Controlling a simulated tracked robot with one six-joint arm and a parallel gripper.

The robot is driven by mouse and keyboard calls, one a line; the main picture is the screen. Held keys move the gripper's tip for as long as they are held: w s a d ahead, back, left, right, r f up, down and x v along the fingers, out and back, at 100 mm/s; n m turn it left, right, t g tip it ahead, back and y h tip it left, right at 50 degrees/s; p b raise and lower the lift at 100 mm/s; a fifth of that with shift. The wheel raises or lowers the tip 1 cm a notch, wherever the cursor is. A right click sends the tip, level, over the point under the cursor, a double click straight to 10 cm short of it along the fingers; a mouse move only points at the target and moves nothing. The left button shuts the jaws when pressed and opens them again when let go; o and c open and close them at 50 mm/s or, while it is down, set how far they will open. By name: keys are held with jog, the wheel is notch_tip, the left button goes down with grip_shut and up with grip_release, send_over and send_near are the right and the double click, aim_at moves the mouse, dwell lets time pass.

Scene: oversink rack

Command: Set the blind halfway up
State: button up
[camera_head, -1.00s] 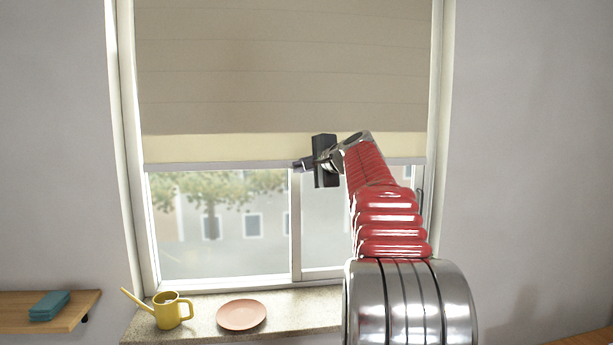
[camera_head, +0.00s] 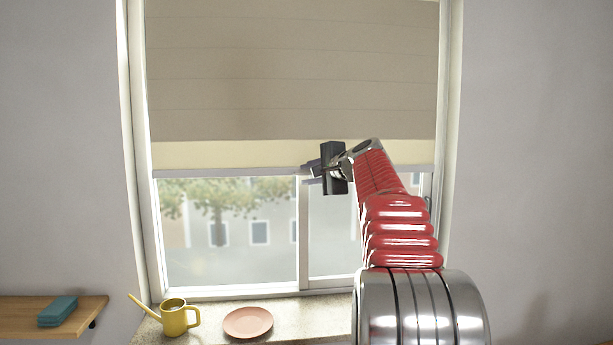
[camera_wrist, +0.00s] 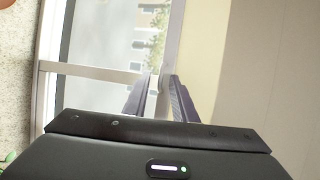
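The beige blind (camera_head: 290,70) covers the upper part of the window, with a cream strip (camera_head: 225,155) and a pale bottom rail (camera_head: 225,172) at its lower edge. The glass below the rail is uncovered; the window's top is out of view. My gripper (camera_head: 311,173) is at the rail, right of its middle, with its fingers spread above and below the rail. In the wrist view, the open fingers (camera_wrist: 158,98) stand on either side of the rail (camera_wrist: 172,45), with gaps showing. The gripper body hides a small part of the rail.
A yellow watering can (camera_head: 174,318) and a pink plate (camera_head: 248,322) stand on the stone sill (camera_head: 295,329). A teal box (camera_head: 57,311) lies on a wooden shelf (camera_head: 20,318) at the lower left. The air before the window's left half is clear.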

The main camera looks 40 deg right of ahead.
jog(key=v, duration=1.3)
jog(key=shift+s, duration=0.15)
jog(key=shift+a+r, duration=0.1)
jog(key=s+a+f+n+g, duration=0.3)
jog(key=a+f, duration=0.1)
jog(key=f, duration=0.6)
jog(key=s+a+f+n+g, duration=0.3)
jog(key=a+f, duration=0.1)
jog(key=f, duration=0.7)
jog(key=s+a+f+n+g, duration=0.1)
jog(key=s+a+f+n, duration=0.3)
jog(key=a, duration=0.6)
jog(key=s+a+f+n+g+y, duration=0.1)
jog(key=s+a+f+n, duration=0.4)
jog(key=s+a, duration=0.3)
jog(key=s+a+f+n+g, duration=0.1)
jog(key=s+a+f+n, duration=0.4)
jog(key=a, duration=0.8)
jog(key=shift+s+a+f+g+y, duration=0.25)
jog(key=shift+s+f, duration=0.3)
jog(key=shift+f, duration=0.45)
